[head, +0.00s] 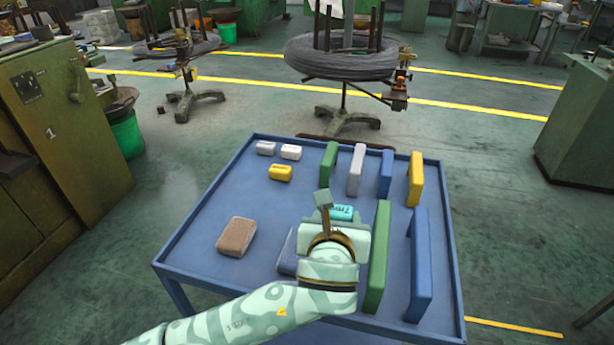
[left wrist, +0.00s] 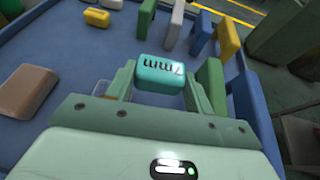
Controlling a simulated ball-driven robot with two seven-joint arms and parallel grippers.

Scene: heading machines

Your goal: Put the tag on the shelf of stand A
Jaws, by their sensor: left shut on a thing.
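A teal tag marked "7mm" (head: 342,212) is held between the fingers of my left gripper (head: 336,220). In the left wrist view the tag (left wrist: 161,70) sits across the fingertips, with my left gripper's (left wrist: 160,88) fingers shut on its two ends. The gripper is over the blue table, and I cannot tell its height there. Two stands with wire coils are on the floor beyond the table, one in the middle (head: 344,112) and one at left (head: 188,82). No letter A is readable on either. My right gripper is not in view.
The blue table (head: 200,245) holds a brown block (head: 237,236), a yellow block (head: 280,172), two pale small blocks (head: 291,152) and several upright boards, including a near green one (head: 377,258) and a near blue one (head: 418,265). A machine cabinet (head: 65,130) stands at left. Floor beyond the table is open.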

